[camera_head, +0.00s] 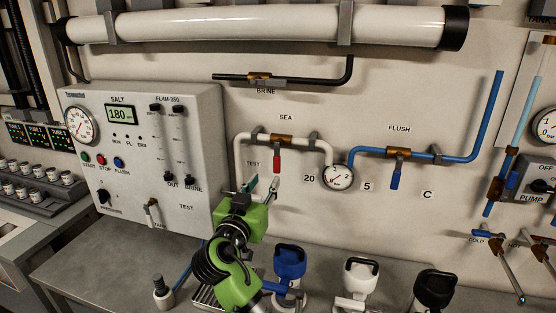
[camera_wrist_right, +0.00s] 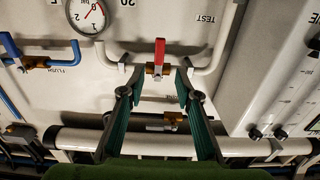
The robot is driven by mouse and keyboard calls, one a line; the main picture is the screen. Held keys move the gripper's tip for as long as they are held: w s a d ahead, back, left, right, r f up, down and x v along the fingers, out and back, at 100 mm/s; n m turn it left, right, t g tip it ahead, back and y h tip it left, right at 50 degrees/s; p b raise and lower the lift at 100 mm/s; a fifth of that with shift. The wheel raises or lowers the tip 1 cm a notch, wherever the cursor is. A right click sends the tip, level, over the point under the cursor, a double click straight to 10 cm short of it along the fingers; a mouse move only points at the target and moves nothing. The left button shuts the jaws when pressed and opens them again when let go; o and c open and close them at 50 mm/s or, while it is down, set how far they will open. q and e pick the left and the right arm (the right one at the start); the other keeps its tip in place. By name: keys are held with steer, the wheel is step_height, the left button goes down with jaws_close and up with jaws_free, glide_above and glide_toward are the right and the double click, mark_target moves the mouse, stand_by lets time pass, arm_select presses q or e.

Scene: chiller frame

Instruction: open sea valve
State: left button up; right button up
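The sea valve is a brass body (camera_head: 281,140) on the white pipe under the "SEA" label, with a red handle (camera_head: 277,162) hanging straight down. In the right wrist view, which is upside down, the red handle (camera_wrist_right: 160,50) points up from the brass body. My right gripper (camera_head: 262,183) is open just below the handle in the head view. In the wrist view its fingertips (camera_wrist_right: 159,70) are spread to either side of the valve, with no visible contact on the handle. My left gripper is not in view.
A round gauge (camera_head: 338,177) sits right of the valve. The blue flush pipe (camera_head: 462,158) has a blue handle (camera_head: 395,180). A control panel (camera_head: 140,205) stands to the left. Blue (camera_head: 289,262), white (camera_head: 360,277) and black (camera_head: 435,288) items stand on the grey bench below.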

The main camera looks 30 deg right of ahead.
mark_target(276, 164)
steer(key=x, duration=0.1)
steer(key=p+x, duration=0.1)
steer(key=x, duration=0.1)
steer(key=p+x, duration=0.1)
steer(key=x, duration=0.1)
steer(key=shift+w+d+r, duration=0.15)
steer(key=shift+d+r, duration=0.1)
steer(key=shift+r, duration=0.1)
steer(key=x, duration=0.2)
steer(key=p+x, duration=0.1)
steer(key=x, duration=0.1)
steer(key=shift+w+d+f, duration=0.2)
steer(key=shift+w+d+p, duration=0.35)
steer(key=shift+p, duration=0.1)
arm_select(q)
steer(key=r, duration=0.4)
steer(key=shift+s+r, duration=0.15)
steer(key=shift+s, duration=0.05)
arm_select(e)
steer(key=shift+w+d+f, duration=0.15)
steer(key=shift+d, duration=0.05)
jaws_close()
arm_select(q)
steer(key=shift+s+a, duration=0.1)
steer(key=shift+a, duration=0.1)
